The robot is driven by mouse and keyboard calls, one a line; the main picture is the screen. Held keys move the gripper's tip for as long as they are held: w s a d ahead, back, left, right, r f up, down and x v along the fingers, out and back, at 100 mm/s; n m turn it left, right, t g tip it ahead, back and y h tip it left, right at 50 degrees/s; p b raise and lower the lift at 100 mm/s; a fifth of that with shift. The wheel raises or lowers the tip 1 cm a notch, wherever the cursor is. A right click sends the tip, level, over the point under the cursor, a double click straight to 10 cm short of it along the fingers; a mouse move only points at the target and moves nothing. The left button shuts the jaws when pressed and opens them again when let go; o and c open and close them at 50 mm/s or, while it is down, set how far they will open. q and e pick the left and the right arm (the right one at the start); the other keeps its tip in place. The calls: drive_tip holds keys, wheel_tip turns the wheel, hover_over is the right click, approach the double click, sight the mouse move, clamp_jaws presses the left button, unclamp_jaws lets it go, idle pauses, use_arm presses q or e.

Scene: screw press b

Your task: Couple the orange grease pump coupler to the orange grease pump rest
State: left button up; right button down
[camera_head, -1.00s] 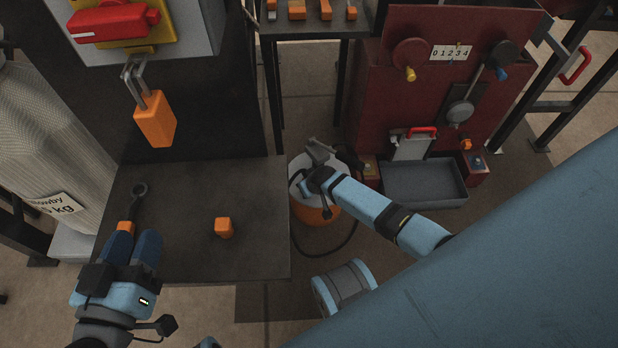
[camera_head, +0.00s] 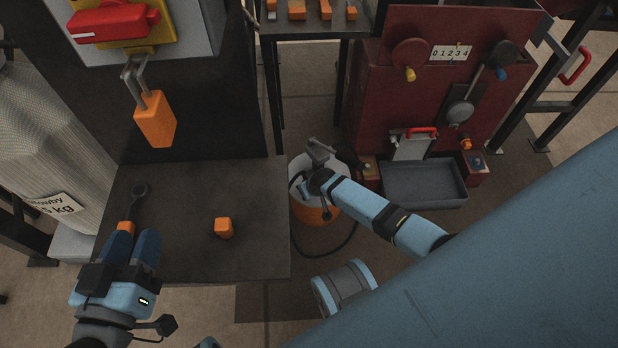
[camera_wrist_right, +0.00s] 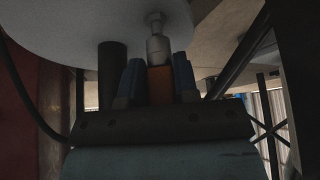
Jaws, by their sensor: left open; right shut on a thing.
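The grease pump (camera_head: 317,212) is an orange drum with a pale lid (camera_head: 343,167), standing on the floor right of the bench. My right gripper (camera_wrist_right: 158,78) is at the lid, shut on the orange coupler (camera_wrist_right: 160,88), which has a silver tip (camera_wrist_right: 158,48). A small metal stub (camera_wrist_right: 155,18), probably the rest, sits at the pale lid in line with the tip; I cannot tell whether they are joined. In the head view, my arm hides the coupler. My left gripper (camera_head: 134,242) is open at the bench's front left, close to an orange-handled wrench (camera_head: 139,193).
A loose orange block (camera_head: 223,228) lies on the dark bench (camera_head: 185,190). An orange handle (camera_head: 155,120) hangs above it. A black hose (camera_head: 345,243) loops beside the drum. A grey tray (camera_head: 425,186) and dark red cabinet (camera_head: 420,100) stand to the right.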

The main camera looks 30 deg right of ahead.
drive_tip(key=shift+f+b, duration=0.4)
drive_tip(key=shift+f, duration=0.5)
use_arm(q)
drive_tip(key=shift+f, duration=0.5)
use_arm(e)
drive_tip(key=c, duration=0.8)
unclamp_jaws()
use_arm(q)
wheel_tip(320, 180, up, 8)
drive_tip(key=a+n+t+p, duration=0.1)
drive_tip(key=t+p, duration=0.2)
drive_tip(key=p, duration=0.4)
drive_tip(key=shift+r+p, duration=0.25)
drive_tip(key=shift+p, duration=0.1)
use_arm(e)
drive_tip(key=v, duration=1.4)
drive_tip(key=shift+w, duration=0.1)
use_arm(q)
drive_tip(key=shift+s, duration=0.1)
